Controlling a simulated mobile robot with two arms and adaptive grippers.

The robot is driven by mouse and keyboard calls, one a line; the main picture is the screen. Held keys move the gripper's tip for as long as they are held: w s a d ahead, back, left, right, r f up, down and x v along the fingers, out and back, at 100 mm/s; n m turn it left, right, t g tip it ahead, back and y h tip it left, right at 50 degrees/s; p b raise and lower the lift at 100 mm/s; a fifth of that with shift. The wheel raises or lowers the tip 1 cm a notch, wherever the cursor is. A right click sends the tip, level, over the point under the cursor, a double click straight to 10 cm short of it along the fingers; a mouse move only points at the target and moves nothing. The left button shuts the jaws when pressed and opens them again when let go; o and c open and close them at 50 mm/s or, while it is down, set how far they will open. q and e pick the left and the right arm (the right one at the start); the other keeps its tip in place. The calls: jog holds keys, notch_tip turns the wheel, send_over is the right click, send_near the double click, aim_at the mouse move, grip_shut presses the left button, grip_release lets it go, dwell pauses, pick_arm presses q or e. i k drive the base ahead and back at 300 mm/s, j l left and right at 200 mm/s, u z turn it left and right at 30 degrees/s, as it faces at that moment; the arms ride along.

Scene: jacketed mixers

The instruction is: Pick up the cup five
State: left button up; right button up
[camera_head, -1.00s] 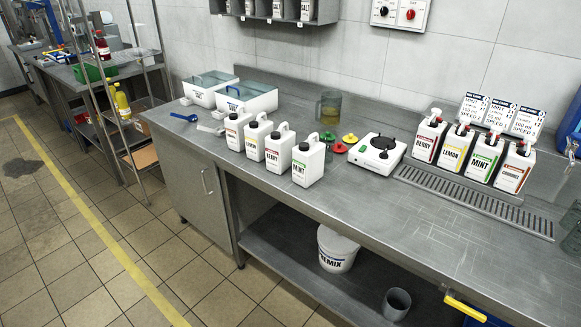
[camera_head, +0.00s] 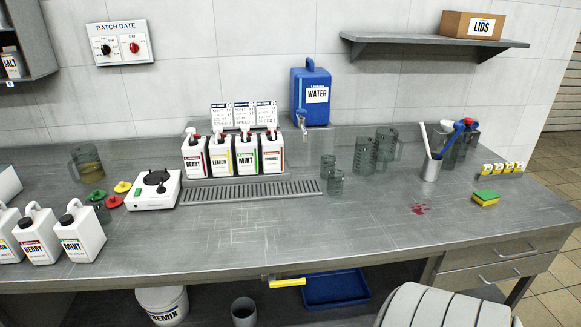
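No number is readable on any cup, so I cannot tell which is cup five. Right of the drip grate, a small clear grey cup (camera_head: 328,167) stands close to another small cup (camera_head: 336,182). A larger marked cup (camera_head: 365,154) stands behind and to their right, beside a tall jug with a handle (camera_head: 387,146). A jug with amber liquid (camera_head: 87,164) stands at the far left. More clear vessels (camera_head: 464,148) stand at the right, partly hidden by a utensil holder. A dark grey cup (camera_head: 243,312) is below the counter. Neither gripper is in view.
Four labelled bottles (camera_head: 246,158) stand behind the drip grate (camera_head: 250,190), with a blue water container (camera_head: 312,95) behind. The counter's front middle (camera_head: 320,235) is clear.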

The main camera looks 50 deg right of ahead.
aim_at(335, 179)
jog(key=z, duration=2)
jog(key=i+z, duration=0.1)
jog(key=i, duration=0.7)
